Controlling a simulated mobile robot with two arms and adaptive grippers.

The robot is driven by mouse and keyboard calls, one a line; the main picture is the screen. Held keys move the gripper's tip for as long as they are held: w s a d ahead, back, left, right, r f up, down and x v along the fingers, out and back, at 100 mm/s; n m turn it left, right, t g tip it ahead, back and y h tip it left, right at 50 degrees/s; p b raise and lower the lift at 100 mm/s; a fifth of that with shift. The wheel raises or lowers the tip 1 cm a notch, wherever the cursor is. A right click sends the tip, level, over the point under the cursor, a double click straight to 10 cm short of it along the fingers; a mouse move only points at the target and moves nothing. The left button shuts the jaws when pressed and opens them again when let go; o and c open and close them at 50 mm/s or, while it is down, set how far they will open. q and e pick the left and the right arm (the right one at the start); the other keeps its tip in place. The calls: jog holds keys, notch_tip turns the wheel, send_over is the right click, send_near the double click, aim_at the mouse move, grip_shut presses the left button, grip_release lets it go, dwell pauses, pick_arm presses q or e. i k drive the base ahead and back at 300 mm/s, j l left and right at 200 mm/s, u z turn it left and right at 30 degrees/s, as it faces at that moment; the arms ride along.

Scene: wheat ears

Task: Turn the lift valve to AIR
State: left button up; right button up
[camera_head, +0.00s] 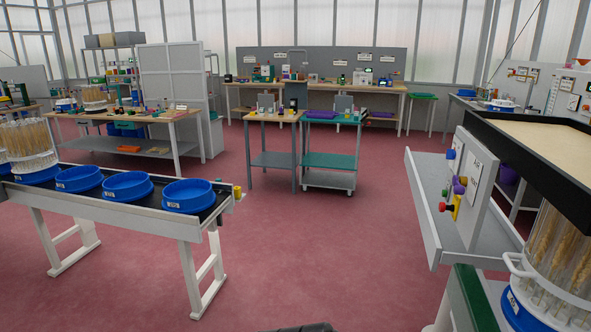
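No gripper shows in the head view. On the right, a pale upright panel (475,190) stands on a grey shelf, seen at a steep angle. It carries several coloured knobs or valves: a blue one (451,154), a purple one (459,186), a yellow one (456,207) and a red one (442,207).
A bench with blue trays (187,195) stands at the left. Two small tables (271,117) stand mid-room. A dark-rimmed bed (530,160) and a cylinder of wheat ears (555,255) are at the right. The red floor (310,240) between is clear.

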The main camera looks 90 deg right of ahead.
aim_at(459, 190)
jog(key=z, duration=0.5)
jog(key=l+z, duration=0.15)
jog(key=z, duration=1.25)
jog(key=i+z, duration=0.1)
jog(key=z, duration=0.4)
jog(key=l+z, duration=0.1)
jog(key=z, duration=0.4)
jog(key=i+z, duration=0.1)
jog(key=z, duration=0.85)
jog(key=i+j, duration=0.25)
jog(key=i+j+z, duration=0.1)
jog(key=i+j, duration=0.2)
jog(key=j, duration=0.2)
